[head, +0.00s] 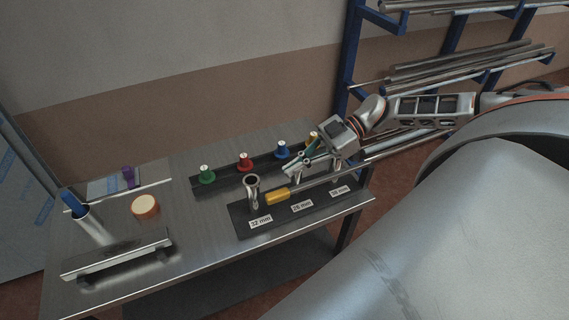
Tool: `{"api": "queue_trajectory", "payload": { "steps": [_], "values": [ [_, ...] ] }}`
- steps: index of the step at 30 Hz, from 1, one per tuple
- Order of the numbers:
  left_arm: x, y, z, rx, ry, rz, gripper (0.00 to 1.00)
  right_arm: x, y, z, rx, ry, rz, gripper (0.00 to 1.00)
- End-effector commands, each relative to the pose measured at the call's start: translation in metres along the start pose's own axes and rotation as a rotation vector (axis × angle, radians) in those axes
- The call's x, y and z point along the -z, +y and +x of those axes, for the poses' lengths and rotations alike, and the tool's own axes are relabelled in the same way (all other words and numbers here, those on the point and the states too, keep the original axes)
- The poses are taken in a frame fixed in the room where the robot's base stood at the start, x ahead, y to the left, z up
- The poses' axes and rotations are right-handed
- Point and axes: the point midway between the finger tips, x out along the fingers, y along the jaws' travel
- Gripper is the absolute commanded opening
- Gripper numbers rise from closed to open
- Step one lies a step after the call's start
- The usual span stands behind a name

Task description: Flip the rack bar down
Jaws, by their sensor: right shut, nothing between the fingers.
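A long thin metal bar with a yellow end (277,196) slants from above the front of the labelled stand (240,220) up to the right, toward the blue rack. I take this for the rack bar; its far end and any hinge are not clear. My right gripper (293,165) is shut and empty. It is over the stand, just behind and above the bar; whether it touches the bar cannot be told. My left gripper is out of view.
A blue rack (350,60) with steel tubes stands behind at right. The steel table (190,245) carries green (207,176), red (244,163) and blue (282,151) knobs, a cup (90,224) and a round orange-rimmed piece (145,206). Metal posts rise from the stand.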

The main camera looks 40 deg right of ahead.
Motion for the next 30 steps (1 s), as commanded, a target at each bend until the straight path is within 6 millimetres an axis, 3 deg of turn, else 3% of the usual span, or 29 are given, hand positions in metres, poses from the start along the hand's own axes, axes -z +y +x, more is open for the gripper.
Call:
{"api": "queue_trajectory", "payload": {
  "steps": [3, 10, 30],
  "values": [
    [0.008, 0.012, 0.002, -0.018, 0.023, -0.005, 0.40, 0.007, 0.000, -0.023, -0.001, -0.003, -0.001, 0.00],
    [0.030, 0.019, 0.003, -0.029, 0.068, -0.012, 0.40, 0.019, 0.001, -0.049, 0.000, 0.001, -0.001, 0.00],
    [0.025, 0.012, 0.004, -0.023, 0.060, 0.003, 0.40, 0.023, 0.001, -0.054, 0.000, 0.003, -0.001, 0.00]
  ]
}}
